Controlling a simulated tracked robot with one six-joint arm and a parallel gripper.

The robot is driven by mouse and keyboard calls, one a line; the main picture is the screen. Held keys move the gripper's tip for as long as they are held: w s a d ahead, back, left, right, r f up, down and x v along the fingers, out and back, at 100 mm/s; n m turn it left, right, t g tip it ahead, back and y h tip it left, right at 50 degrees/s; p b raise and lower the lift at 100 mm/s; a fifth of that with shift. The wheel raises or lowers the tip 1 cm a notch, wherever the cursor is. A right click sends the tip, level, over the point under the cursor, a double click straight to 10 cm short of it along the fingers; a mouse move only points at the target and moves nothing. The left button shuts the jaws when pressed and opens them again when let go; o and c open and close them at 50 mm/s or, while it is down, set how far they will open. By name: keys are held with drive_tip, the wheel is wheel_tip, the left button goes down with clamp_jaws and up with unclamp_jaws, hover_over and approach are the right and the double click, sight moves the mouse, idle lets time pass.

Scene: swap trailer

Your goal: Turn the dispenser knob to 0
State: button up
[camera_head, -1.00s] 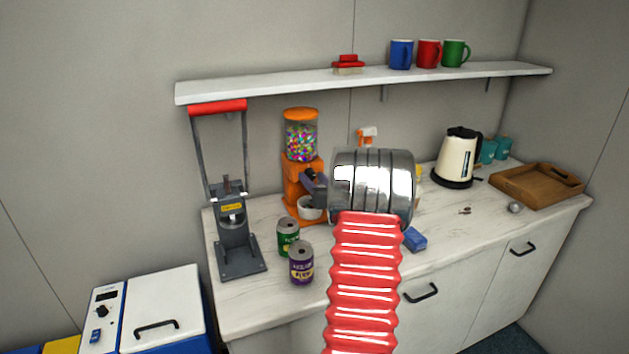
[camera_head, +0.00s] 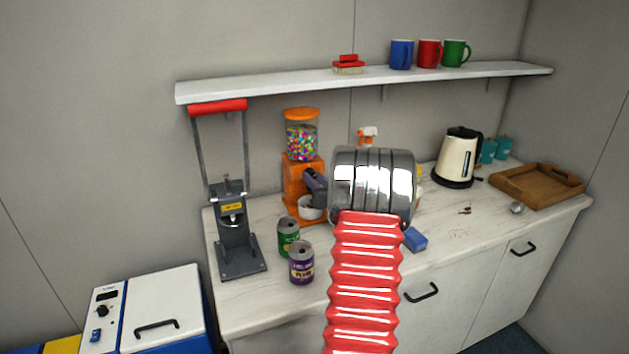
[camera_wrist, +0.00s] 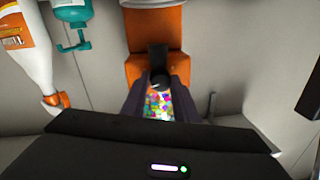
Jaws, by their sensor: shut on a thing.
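The dispenser (camera_head: 293,170) is orange, with a clear tank of colored candies, and stands at the back of the counter. A white bowl (camera_head: 309,209) sits at its front. In the wrist view, which is upside down, the dark knob (camera_wrist: 158,80) is on the orange front (camera_wrist: 138,25), near the candies. My gripper (camera_wrist: 158,90) has its two dark fingers on either side of the knob and is shut on it. In the head view, my gripper (camera_head: 314,182) is at the dispenser's front, and my arm hides part of it. I cannot read any number on the knob.
A green can (camera_head: 288,235) and a purple can (camera_head: 301,264) stand in front of the dispenser. A grey press (camera_head: 238,250) stands left. A spray bottle (camera_wrist: 28,40) is near the dispenser. The kettle (camera_head: 455,160) and wooden tray (camera_head: 538,200) are farther right.

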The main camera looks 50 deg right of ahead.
drive_tip(key=shift+n, duration=0.3)
drive_tip(key=shift+r+n+g, duration=0.1)
drive_tip(key=shift+n+g, duration=0.3)
drive_tip(key=shift+n, duration=2.8)
drive_tip(key=o, duration=1.1)
drive_tip(key=shift+c, duration=0.2)
drive_tip(key=shift+s, duration=0.1)
drive_tip(key=v, duration=1.3)
drive_tip(key=shift+s+a, duration=0.2)
drive_tip(key=shift+a, duration=0.05)
